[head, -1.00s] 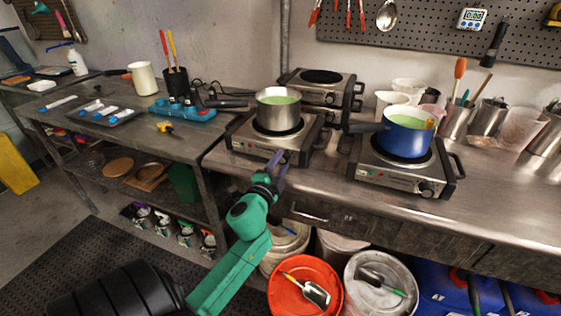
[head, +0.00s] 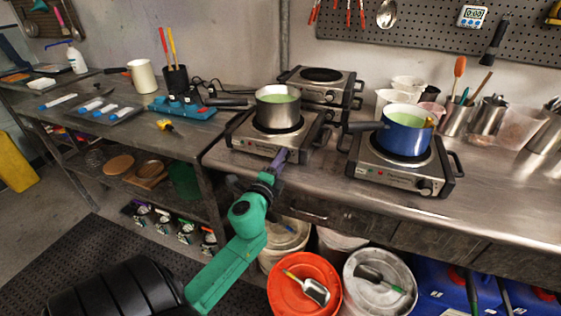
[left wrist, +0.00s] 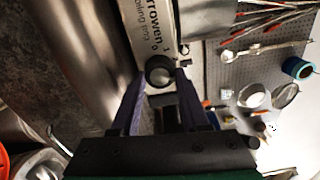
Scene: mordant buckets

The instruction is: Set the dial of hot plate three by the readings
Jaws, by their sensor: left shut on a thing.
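My left gripper (head: 279,158) is at the front panel of the left front hot plate (head: 242,142). In the left wrist view, its purple fingers (left wrist: 158,80) are shut on a round black dial (left wrist: 158,68) on that plate's silver panel (left wrist: 163,25). The fingers hide the dial in the head view. A steel pot (head: 277,112) with green liquid stands on this plate. A blue pot (head: 404,132) with green liquid stands on the right hot plate (head: 385,178). A third hot plate (head: 322,76) behind is bare. I cannot read which plate is number three. My right gripper is not in view.
Beakers and tool cups (head: 455,118) crowd the bench's right side. A pegboard (head: 430,38) with a timer (head: 472,16) hangs behind. The bench strip (head: 330,200) before the plates is clear.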

